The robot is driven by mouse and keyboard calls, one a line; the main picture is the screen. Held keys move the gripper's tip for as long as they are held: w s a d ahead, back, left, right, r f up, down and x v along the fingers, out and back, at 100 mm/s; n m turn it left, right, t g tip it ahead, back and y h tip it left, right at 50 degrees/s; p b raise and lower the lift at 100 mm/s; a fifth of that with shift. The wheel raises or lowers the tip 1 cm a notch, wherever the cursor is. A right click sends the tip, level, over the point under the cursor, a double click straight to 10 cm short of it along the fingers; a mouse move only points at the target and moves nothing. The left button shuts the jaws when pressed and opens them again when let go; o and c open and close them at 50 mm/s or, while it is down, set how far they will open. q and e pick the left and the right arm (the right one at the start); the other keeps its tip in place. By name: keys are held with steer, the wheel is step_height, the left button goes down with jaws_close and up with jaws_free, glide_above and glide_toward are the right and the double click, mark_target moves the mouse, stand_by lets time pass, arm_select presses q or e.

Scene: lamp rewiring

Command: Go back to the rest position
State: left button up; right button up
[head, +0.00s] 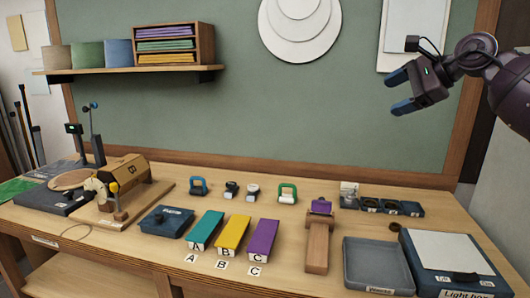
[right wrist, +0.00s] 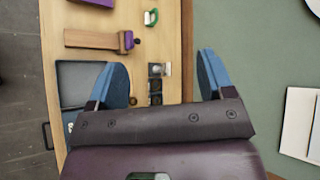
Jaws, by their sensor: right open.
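My right gripper (head: 396,91) is raised in the upper right of the head view, well above the table and in front of the green wall. Its two blue fingers are apart with nothing between them. In the right wrist view the open fingers (right wrist: 166,78) show at left and right, with the table's edge and wall behind them. My left gripper is in neither view.
The wooden table (head: 340,208) holds teal (head: 205,229), yellow (head: 233,233) and purple (head: 263,238) blocks, a wooden tool (head: 317,245), a grey tray (head: 376,264) and a light box (head: 450,255). Air around the gripper is clear.

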steer(key=s+a+f+m+t+y, duration=0.2)
steer(key=a+f+m+y, duration=0.2)
steer(key=a+m+y, duration=0.65)
steer(key=s+d+f+m+t+h+b, duration=0.1)
steer(key=s+f+m+t+h, duration=0.3)
steer(key=f+m, duration=0.75)
steer(key=s+d+f+m+t+h+b, duration=0.1)
steer(key=f+m+h, duration=0.4)
steer(key=f+m, duration=0.6)
steer(key=s+d+f+m+t+h+b, duration=0.1)
steer(key=s+f+m+t+h, duration=0.3)
steer(key=f+m, duration=0.7)
arm_select(q)
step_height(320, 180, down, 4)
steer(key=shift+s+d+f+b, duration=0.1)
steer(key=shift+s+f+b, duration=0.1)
steer(key=shift+b, duration=0.6)
arm_select(e)
steer(key=s+d+f+m+g+h, duration=0.2)
steer(key=s+f+m+g, duration=0.2)
steer(key=s+f, duration=0.9)
steer(key=s+d+f+m+g+h, duration=0.3)
steer(key=s+f+m, duration=0.4)
steer(key=s+f, duration=0.7)
steer(key=shift+s+f+g+h, duration=0.15)
steer(key=shift+s+g+h, duration=0.3)
steer(key=shift+s, duration=0.45)
